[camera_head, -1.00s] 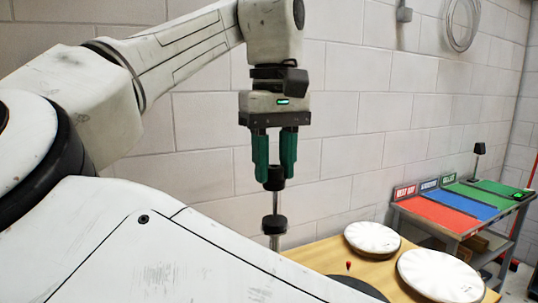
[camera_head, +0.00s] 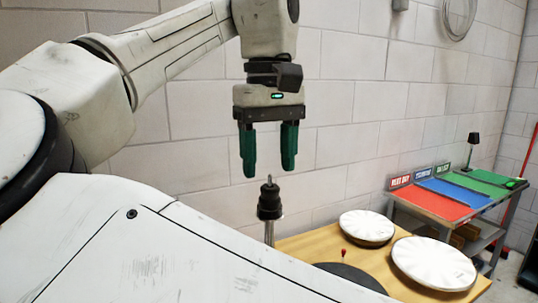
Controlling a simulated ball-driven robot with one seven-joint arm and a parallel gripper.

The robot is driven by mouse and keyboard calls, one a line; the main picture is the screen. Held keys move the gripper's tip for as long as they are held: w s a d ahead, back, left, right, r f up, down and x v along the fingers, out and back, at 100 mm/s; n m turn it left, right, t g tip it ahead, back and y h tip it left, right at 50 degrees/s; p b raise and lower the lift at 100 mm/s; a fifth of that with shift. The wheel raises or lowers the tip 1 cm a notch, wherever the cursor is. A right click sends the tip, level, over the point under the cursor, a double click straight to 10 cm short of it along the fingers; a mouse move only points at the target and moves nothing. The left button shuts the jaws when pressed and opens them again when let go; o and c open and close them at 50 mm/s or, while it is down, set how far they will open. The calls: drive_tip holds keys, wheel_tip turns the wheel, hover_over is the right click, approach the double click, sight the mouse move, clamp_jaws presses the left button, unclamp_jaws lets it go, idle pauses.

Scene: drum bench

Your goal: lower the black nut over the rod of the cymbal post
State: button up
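The cymbal post (camera_head: 269,232) stands upright at the near edge of the wooden bench; its lower part is hidden behind my own white body. The black nut (camera_head: 270,197) sits around the rod near its top, just above and against a wider black piece, and the thin rod tip pokes out above it. My gripper (camera_head: 268,175) is above the post, its two green fingers spread wide apart. It is open and empty, with the rod tip below and between the fingertips.
Two white round pads (camera_head: 434,262) and (camera_head: 367,228) lie on the wooden bench (camera_head: 310,243). A dark disc (camera_head: 350,277) with a small red-topped pin (camera_head: 344,254) is nearer. A grey side table (camera_head: 430,206) with red, blue and green mats stands at the right.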

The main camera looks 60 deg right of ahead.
drive_tip(key=shift+o, duration=0.4)
drive_tip(key=shift+r, duration=0.1)
wheel_tip(320, 180, up, 11)
drive_tip(key=shift+f, duration=0.2)
idle(1.4)
